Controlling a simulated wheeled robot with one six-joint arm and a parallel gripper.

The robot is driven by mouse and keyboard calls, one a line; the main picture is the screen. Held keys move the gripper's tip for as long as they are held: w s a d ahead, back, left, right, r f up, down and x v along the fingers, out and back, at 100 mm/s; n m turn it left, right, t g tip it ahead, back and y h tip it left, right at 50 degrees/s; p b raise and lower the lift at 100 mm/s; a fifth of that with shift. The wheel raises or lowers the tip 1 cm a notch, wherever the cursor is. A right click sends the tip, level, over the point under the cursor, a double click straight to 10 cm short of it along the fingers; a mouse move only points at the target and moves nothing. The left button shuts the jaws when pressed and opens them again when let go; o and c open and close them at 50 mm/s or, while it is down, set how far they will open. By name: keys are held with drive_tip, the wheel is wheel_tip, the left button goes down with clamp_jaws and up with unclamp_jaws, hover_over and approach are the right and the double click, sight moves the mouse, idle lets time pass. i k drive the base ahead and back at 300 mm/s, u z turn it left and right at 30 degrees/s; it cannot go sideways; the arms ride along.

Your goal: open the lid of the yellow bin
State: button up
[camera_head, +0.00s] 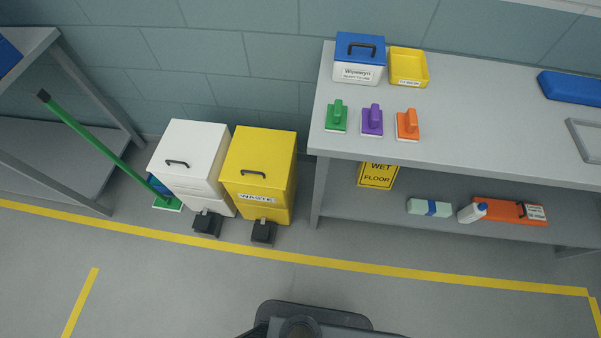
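The yellow bin (267,215) stands on the floor against the wall, left of the grey bench, with a "WASTE" label on its front. Its yellow lid (262,160) is shut and has a black handle (252,174) near the front edge. A black pedal (263,233) sticks out at the foot of the bin. My gripper is not in view; only a dark part of my own body shows at the bottom edge.
A white bin (187,170) with its own pedal (207,224) stands close on the left. A green-handled tool (100,140) leans beside it. The bench (450,130) is at the right, holding brushes and boxes. A yellow line (340,266) crosses the clear floor in front.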

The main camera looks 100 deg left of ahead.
sight(261, 158)
drive_tip(key=i, duration=1.3)
drive_tip(key=u, duration=5)
drive_tip(key=i, duration=1.7)
